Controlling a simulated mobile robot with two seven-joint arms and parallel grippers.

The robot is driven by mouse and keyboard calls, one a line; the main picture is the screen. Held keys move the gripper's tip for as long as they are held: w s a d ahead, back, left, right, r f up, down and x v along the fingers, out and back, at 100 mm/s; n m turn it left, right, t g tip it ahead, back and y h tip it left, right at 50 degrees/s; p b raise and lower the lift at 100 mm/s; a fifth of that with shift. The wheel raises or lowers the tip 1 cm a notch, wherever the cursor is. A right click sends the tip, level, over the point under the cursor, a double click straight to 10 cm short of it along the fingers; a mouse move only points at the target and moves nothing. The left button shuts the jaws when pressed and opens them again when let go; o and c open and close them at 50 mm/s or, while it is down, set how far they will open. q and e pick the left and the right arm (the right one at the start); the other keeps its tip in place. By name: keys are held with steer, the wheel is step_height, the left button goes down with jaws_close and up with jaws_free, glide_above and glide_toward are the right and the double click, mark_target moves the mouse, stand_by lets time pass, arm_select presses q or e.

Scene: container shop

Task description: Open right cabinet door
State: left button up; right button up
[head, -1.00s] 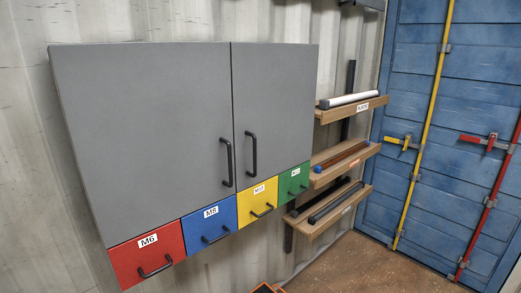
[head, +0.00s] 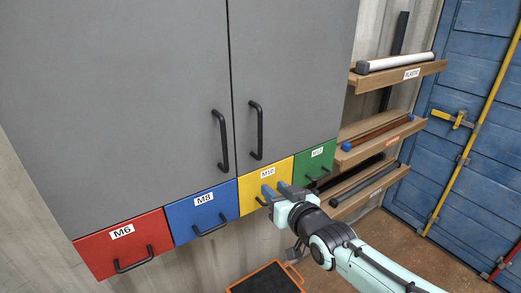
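The grey right cabinet door (head: 300,70) is shut, level with the left door. Its black vertical bar handle (head: 256,130) is near its left edge, low down. My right gripper (head: 275,189) is in front of the yellow and green drawers, below and slightly right of the handle and apart from it. Its two blue fingers are spread with a small gap and nothing shows between them. My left gripper is out of view.
The grey left door (head: 120,110) is shut, with its own black handle (head: 220,140). Below are red (head: 95,247), blue (head: 185,222), yellow (head: 250,203) and green drawers (head: 315,158). Wooden shelves (head: 400,79) hold bars at the right. An orange-rimmed tray (head: 297,275) is below.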

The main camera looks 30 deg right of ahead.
steer(key=t, duration=0.2)
glide_toward(261, 137)
steer(key=s, duration=0.2)
steer(key=shift+n+h, duration=0.3)
steer(key=shift+h, duration=0.1)
steer(key=w+p, duration=0.1)
steer(key=w, duration=0.2)
steer(key=w+p, duration=0.1)
steer(key=w, duration=0.3)
steer(key=w+p, duration=0.1)
steer(key=w, duration=0.3)
steer(key=shift+w+d+p, duration=0.1)
steer(key=shift+d+p, duration=0.3)
steer(key=shift+w+f+p, duration=0.1)
steer(key=shift+w+p, duration=0.25)
steer(key=shift+w, duration=0.5)
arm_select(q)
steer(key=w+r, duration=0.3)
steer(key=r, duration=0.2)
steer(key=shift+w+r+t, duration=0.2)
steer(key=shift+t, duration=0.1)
arm_select(e)
steer(key=shift+s, duration=0.1)
steer(key=shift+c, duration=0.6)
jaws_close()
